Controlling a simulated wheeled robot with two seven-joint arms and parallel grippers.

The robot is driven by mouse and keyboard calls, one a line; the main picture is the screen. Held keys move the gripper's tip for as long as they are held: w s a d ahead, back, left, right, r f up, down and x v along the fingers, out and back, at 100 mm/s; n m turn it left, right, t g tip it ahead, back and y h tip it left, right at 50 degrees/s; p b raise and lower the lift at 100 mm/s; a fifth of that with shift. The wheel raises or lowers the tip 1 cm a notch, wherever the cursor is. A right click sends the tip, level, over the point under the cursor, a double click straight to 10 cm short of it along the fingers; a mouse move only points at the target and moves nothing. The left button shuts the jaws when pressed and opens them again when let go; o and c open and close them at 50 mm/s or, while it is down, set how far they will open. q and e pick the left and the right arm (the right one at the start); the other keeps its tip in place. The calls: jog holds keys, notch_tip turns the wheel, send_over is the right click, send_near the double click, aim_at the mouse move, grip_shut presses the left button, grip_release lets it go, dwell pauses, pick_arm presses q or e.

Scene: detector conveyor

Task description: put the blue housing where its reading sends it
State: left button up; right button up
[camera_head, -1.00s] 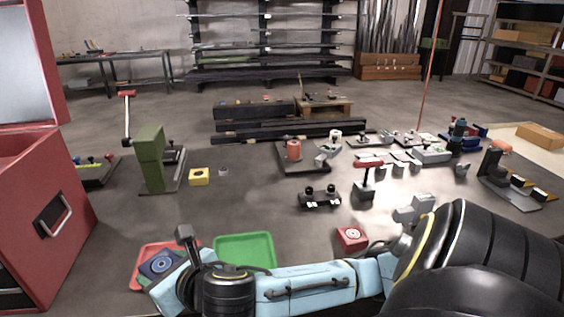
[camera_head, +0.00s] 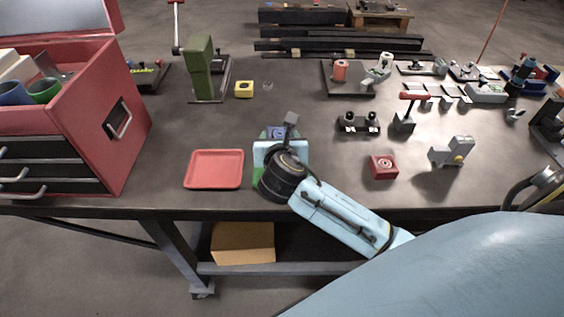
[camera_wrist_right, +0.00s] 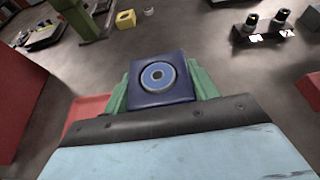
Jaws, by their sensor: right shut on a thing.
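The blue housing (camera_wrist_right: 148,98) is a dark blue block with a ringed round face. The housing also shows small in the head view (camera_head: 277,132). I cannot tell whether the housing touches the tray. The red tray (camera_head: 214,169) lies to the left, empty. My left gripper is not in view.
A red housing (camera_head: 384,166) and a grey block with a yellow spot (camera_head: 452,152) stand at right. A black two-knob fixture (camera_head: 358,124) and a red-handled lever (camera_head: 405,118) are behind. A red tool chest (camera_head: 95,125) bounds the left. Open tabletop lies behind the red tray.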

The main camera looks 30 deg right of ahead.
jog(key=f, duration=0.3)
jog(key=f+b, duration=0.1)
jog(key=f, duration=0.2)
jog(key=shift+d+f, duration=0.2)
jog(key=shift+f, duration=0.2)
jog(key=shift+f+b, duration=0.6)
jog(key=shift+f, duration=1.15)
jog(key=shift+f, duration=0.1)
jog(key=o, duration=1.2)
jog(key=shift+f, duration=0.1)
jog(key=shift+o, duration=0.2)
jog(key=shift+s+a+r, duration=0.15)
jog(key=shift+s+r, duration=0.1)
jog(key=p+v, duration=0.1)
jog(key=v, duration=1)
jog(key=shift+s+a+r, duration=0.1)
jog(key=shift+s+a, duration=0.05)
jog(key=shift+a, duration=0.15)
